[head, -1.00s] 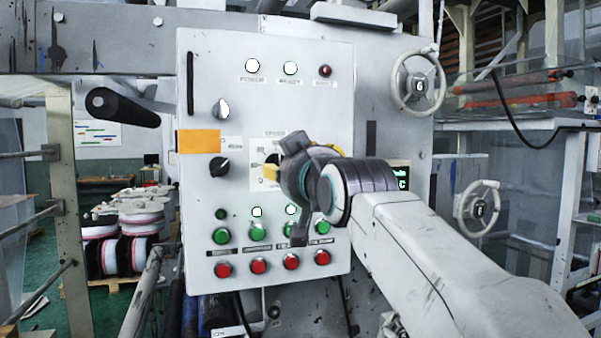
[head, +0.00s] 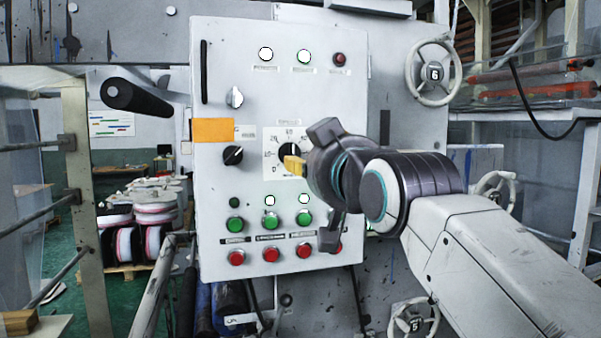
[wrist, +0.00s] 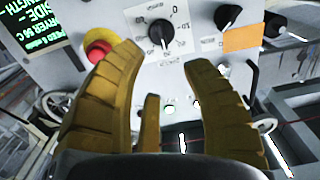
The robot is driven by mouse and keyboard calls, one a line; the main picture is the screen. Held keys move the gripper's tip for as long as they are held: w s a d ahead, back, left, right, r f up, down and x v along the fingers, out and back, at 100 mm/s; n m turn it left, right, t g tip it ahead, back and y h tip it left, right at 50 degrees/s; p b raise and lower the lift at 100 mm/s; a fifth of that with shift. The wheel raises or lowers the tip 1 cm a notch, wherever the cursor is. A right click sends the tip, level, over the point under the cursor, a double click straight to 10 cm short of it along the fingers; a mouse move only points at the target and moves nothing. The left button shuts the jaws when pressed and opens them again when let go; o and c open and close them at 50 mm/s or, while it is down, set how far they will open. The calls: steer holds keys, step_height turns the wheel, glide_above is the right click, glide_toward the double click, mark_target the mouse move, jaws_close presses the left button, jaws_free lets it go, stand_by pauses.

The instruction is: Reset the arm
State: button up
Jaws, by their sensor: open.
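My gripper (wrist: 158,88) is open and empty, its yellow-brown fingers spread in the wrist view. In the head view my gripper (head: 294,166) is in front of the right half of the grey control panel (head: 215,85), and its yellow fingertip overlaps the lower part of the scaled dial plate. My dark wrist and pale arm reach in from the lower right and hide part of the panel. In the wrist view the black dial knob (wrist: 161,33) lies beyond the fingers, and a red button on a yellow base (wrist: 98,47) is beside the left finger.
Green buttons (head: 235,224) and red buttons (head: 236,257) line the lower panel. Another black knob (head: 233,155) sits below an orange label (head: 213,130). A handwheel (head: 433,73) is right of the panel.

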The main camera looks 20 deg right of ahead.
steer(key=s+f+g, duration=0.2)
steer(key=f+g, duration=0.2)
steer(key=f, duration=0.9)
steer(key=s+f+g, duration=0.2)
steer(key=f+g, duration=0.2)
steer(key=f, duration=0.8)
steer(key=s+f+g, duration=0.5)
steer(key=s+f, duration=1.2)
steer(key=s, duration=0.2)
steer(key=shift+s+f, duration=0.15)
steer(key=shift+f, duration=0.25)
steer(key=shift+o, duration=0.3)
steer(key=shift+a, duration=0.1)
